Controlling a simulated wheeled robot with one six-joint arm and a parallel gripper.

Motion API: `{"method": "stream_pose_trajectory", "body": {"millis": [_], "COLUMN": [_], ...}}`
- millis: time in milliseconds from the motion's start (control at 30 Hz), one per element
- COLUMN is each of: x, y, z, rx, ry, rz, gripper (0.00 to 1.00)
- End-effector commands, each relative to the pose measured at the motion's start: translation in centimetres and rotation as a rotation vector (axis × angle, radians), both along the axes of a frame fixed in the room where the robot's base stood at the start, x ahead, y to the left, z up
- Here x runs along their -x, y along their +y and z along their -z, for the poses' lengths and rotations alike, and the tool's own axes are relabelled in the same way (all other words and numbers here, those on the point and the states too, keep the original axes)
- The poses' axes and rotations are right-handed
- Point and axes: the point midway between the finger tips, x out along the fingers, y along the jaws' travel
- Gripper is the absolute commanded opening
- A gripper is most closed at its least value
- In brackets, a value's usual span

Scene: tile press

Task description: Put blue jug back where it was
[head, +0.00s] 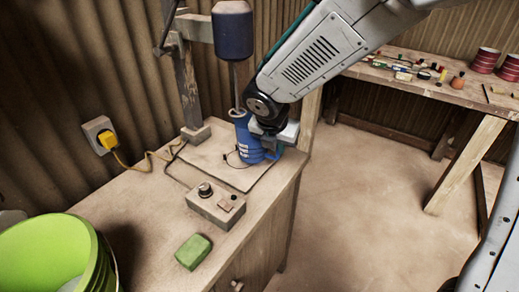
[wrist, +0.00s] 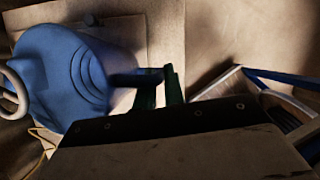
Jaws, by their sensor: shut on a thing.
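The blue jug (head: 243,138) is at the back of the wooden cabinet top, over the pale base board of the stand. My gripper (head: 272,143) is at the jug's right side and hides part of it. In the wrist view the jug (wrist: 65,75) fills the left side, and its handle reaches between the two dark fingers of my gripper (wrist: 159,88). The fingers are shut on the handle. The jug's mouth is directly below the hanging mixer (head: 233,30), by the lower end of its rod. I cannot tell if its bottom touches the board.
A control box (head: 215,204) with a knob and a green block (head: 193,251) sit nearer on the cabinet top (head: 150,215). A lime bucket (head: 55,250) is at the lower left. A yellow plug (head: 107,140) is on the wall. A cluttered workbench (head: 450,90) stands at the right beyond open floor.

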Motion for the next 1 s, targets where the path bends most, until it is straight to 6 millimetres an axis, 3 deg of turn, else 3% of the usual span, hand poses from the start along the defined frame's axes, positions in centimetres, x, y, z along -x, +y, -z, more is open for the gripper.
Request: {"method": "stream_pose_trajectory", "body": {"millis": [100, 400, 633, 1000], "x": [-1.5, -3.0, -2.9, -2.9], "y": [2.0, 4.0, 3.9, 3.9], "z": [0.0, 0.0, 3.3, 3.8], "rx": [0.000, 0.000, 0.002, 0.000], "ry": [0.000, 0.001, 0.002, 0.001], "rz": [-0.003, -0.002, -0.003, -0.002], "gripper": [0.00, 0.00, 0.00, 0.00]}}
